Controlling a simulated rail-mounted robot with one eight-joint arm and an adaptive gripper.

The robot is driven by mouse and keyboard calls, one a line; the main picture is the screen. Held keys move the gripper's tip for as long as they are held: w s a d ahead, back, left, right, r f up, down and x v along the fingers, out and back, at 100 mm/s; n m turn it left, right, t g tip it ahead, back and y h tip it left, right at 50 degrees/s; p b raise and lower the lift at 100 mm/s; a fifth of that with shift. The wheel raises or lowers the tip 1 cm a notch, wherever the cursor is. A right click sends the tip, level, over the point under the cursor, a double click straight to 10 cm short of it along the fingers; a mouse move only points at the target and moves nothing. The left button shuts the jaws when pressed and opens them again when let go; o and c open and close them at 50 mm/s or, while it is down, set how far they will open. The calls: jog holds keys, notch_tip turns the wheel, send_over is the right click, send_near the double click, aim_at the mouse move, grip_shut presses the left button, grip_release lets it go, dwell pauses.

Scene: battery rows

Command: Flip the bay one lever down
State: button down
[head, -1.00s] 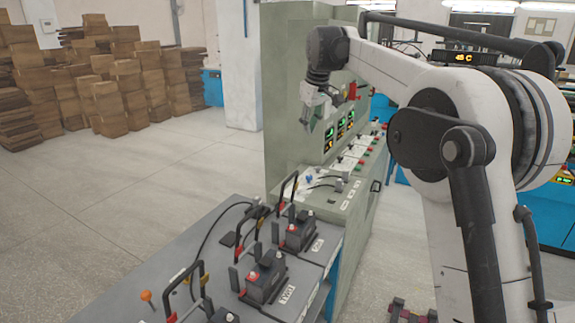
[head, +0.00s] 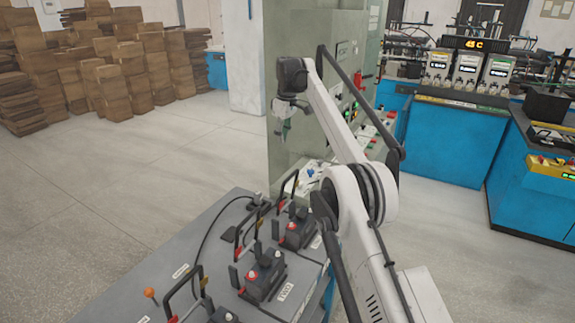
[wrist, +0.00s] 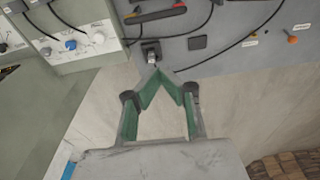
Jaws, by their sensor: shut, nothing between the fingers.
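The grey bench (head: 215,225) in the head view carries several bays with black-handled levers (head: 183,290) that have red ends. Dark battery blocks (head: 264,278) stand beside them. I cannot read which bay is one. My gripper (head: 281,130) hangs above the far end of the bench, in front of the green cabinet, clear of every lever. In the wrist view my gripper (wrist: 157,78) has its green-lined fingers meeting at the tips, with nothing between them. A black lever handle with red and yellow parts (wrist: 155,14) lies beyond the tips, partly cut off by the top edge.
An orange ball knob (head: 150,293) stands on the bench's near left; it also shows in the wrist view (wrist: 292,39). The tall green cabinet (head: 300,100) stands close behind my gripper. Black cables (head: 213,235) cross the bench. Floor left of the bench is clear.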

jog(key=shift+w+a+f, duration=0.1)
jog(key=shift+a+f, duration=0.2)
jog(key=shift+f, duration=0.15)
notch_tip(320, 180, down, 11)
jog(key=s+d, duration=0.1)
jog(key=d, duration=0.1)
jog(key=shift+d+f+b, duration=0.15)
jog(key=shift+b, duration=0.15)
dwell(0.6)
jog(key=shift+s, duration=0.15)
